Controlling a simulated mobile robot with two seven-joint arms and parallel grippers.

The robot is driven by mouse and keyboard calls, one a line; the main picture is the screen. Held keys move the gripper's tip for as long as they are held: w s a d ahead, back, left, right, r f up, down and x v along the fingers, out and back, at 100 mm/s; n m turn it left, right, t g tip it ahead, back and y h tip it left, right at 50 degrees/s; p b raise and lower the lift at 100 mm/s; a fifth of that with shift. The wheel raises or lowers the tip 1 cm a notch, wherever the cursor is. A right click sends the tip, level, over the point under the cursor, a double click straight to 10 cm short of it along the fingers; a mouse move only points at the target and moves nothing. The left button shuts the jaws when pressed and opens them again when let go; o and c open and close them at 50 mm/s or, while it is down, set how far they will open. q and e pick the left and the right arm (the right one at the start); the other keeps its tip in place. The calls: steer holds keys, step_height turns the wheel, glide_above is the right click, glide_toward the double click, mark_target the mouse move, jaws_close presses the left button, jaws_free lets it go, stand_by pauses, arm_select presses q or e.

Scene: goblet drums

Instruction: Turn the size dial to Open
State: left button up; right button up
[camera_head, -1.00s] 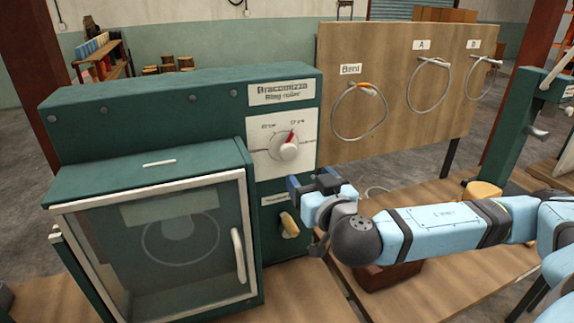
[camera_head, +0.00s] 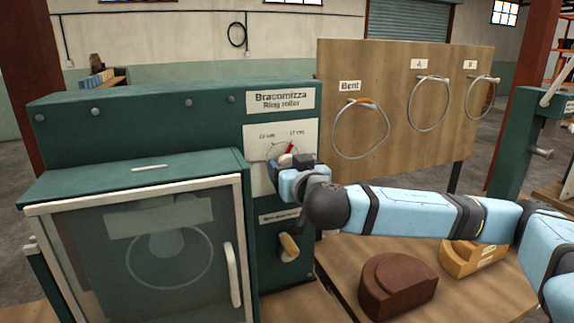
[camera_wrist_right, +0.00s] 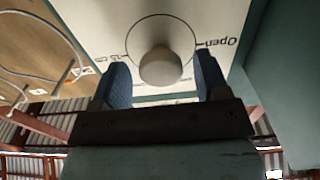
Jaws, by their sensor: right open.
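The size dial is a white round knob (camera_head: 285,160) with a red pointer on a white panel (camera_head: 254,135) of the green ring roller. The red pointer tilts up and right, towards the "17 cm" mark. My right gripper (camera_head: 289,172) is at the dial and partly hides it. In the right wrist view the knob (camera_wrist_right: 160,68) sits between the two blue fingers of my open right gripper (camera_wrist_right: 163,76), with a gap visible on both sides. The "Open" label (camera_wrist_right: 215,42) shows upside down there, right of the dial. My left gripper is not in view.
A wooden-handled lever (camera_head: 289,246) sticks out below the dial. The glass door (camera_head: 150,250) of the roller has a white handle (camera_head: 232,275). A board (camera_head: 395,130) with hanging rings stands behind my right arm. Brown and yellow blocks (camera_head: 398,285) lie on the bench.

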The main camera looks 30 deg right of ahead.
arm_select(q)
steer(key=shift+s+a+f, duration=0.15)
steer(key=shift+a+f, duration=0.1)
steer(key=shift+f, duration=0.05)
arm_select(e)
steer(key=shift+x, duration=0.9)
steer(key=shift+c, duration=0.4)
steer(key=c, duration=0.8)
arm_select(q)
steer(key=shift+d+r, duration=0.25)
